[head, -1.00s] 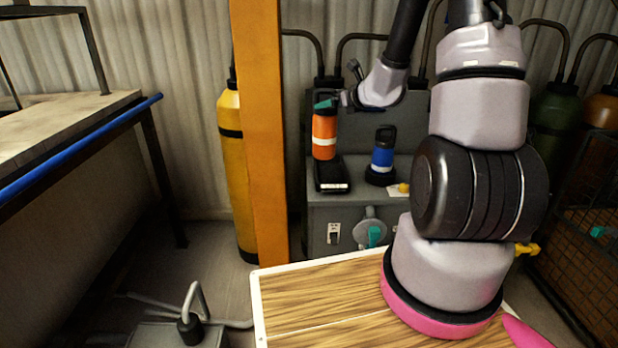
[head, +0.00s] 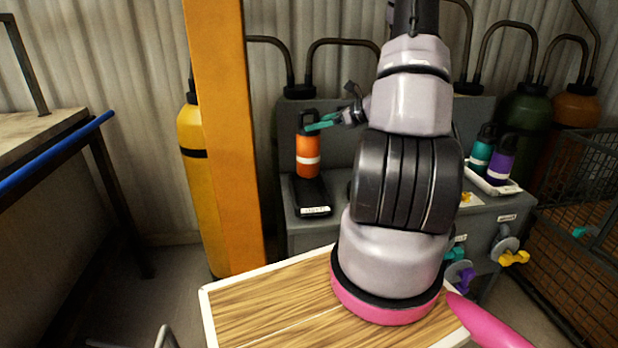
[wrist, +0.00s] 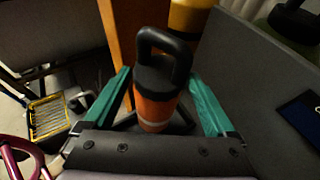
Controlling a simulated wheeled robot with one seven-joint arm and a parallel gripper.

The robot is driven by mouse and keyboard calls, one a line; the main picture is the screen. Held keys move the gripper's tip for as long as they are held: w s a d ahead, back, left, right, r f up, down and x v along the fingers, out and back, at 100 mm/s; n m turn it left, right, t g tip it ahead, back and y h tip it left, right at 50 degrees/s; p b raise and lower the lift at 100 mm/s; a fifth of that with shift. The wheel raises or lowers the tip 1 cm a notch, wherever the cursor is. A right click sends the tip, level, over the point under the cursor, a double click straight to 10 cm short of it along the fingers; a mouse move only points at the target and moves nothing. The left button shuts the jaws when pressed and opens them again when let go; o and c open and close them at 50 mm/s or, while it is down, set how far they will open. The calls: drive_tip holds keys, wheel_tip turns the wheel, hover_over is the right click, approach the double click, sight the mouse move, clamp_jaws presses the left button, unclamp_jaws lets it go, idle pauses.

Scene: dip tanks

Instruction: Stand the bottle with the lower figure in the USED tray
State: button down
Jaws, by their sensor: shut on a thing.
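An orange bottle (head: 307,160) with a black looped cap and a white band is upright at the back left of the grey bench, at a black stand with a white label (head: 315,211). I cannot tell whether its base touches the stand, and the label's figure is too small to read. My gripper (head: 322,122) is shut on this bottle near its top; the wrist view shows the orange bottle (wrist: 155,108) between the teal fingers (wrist: 160,76). A teal bottle (head: 481,150) and a purple bottle (head: 500,160) stand in a white tray (head: 514,187) at right; its lettering is unreadable.
A yellow-orange post (head: 222,130) stands left of the bench, before a yellow cylinder (head: 191,145). My arm hides the bench's middle. A wire cage (head: 575,200) is at right. A wooden-topped surface (head: 265,312) lies in front, and a blue-edged table (head: 50,155) at left.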

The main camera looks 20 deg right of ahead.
sight(319, 149)
wheel_tip(319, 149, down, 9)
drive_tip(key=shift+r, duration=0.1)
idle(0.4)
drive_tip(key=shift+c, duration=0.2)
unclamp_jaws()
drive_tip(key=shift+f, duration=0.2)
drive_tip(key=shift+o, duration=0.2)
